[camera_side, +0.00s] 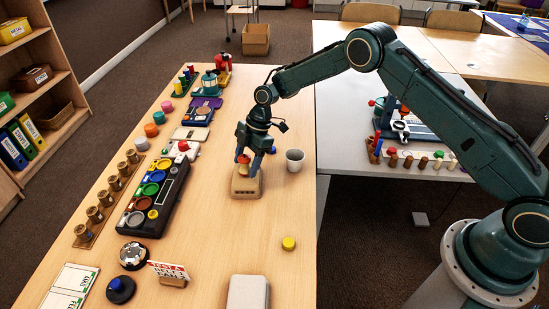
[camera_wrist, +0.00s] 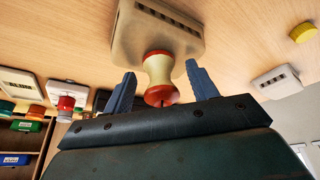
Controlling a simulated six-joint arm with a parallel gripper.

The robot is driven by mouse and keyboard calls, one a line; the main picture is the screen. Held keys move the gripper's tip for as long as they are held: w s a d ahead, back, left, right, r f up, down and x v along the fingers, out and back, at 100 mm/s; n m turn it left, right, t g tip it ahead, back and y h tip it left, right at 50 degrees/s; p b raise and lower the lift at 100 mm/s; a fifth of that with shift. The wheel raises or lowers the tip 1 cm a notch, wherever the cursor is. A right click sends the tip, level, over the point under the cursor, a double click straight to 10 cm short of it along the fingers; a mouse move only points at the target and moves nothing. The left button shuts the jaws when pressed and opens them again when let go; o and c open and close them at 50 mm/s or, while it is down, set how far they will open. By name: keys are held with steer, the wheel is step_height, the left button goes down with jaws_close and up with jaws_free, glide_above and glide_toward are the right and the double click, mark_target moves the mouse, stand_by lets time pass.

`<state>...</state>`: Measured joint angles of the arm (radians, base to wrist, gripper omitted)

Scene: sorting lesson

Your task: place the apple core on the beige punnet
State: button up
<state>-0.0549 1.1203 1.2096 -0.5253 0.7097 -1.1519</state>
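The apple core (camera_side: 243,160) is cream with red ends, like a small spool. It appears upright on the beige punnet (camera_side: 246,186), a box with rounded corners on the wooden table. In the wrist view the core (camera_wrist: 158,70) has its far end against the flat face of the punnet (camera_wrist: 136,34), and its near red end lies between my fingers. My gripper (camera_wrist: 160,88) is open around the core, with a gap on both sides. In the side view my gripper (camera_side: 248,150) is directly above the punnet, fingers pointing down.
A white cup (camera_side: 295,161) stands close to the right of my gripper. A yellow round piece (camera_side: 288,243) lies nearer the camera. A black tray of coloured discs (camera_side: 152,200) lies to the left. The table between the punnet and the yellow piece is clear.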

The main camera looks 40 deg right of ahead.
steer(key=shift+r, duration=0.1)
steer(key=v, duration=1.2)
steer(key=shift+r, duration=0.2)
stand_by(0.6)
steer(key=s+d+r+m+t+h, duration=0.15)
steer(key=s+r+m, duration=0.25)
steer(key=s+r, duration=0.6)
steer(key=s+d+r+m+t+h, duration=0.1)
steer(key=s+d+r+m+t, duration=0.15)
steer(key=s+r+m, duration=0.6)
steer(key=s+d+r+m+h, duration=0.1)
steer(key=s+d+m, duration=0.1)
steer(key=s, duration=0.9)
steer(key=s+d+r+m+t+h, duration=0.1)
steer(key=s+d+m, duration=0.2)
steer(key=s, duration=0.8)
steer(key=shift+d+t, duration=0.2)
steer(key=shift+t, duration=0.1)
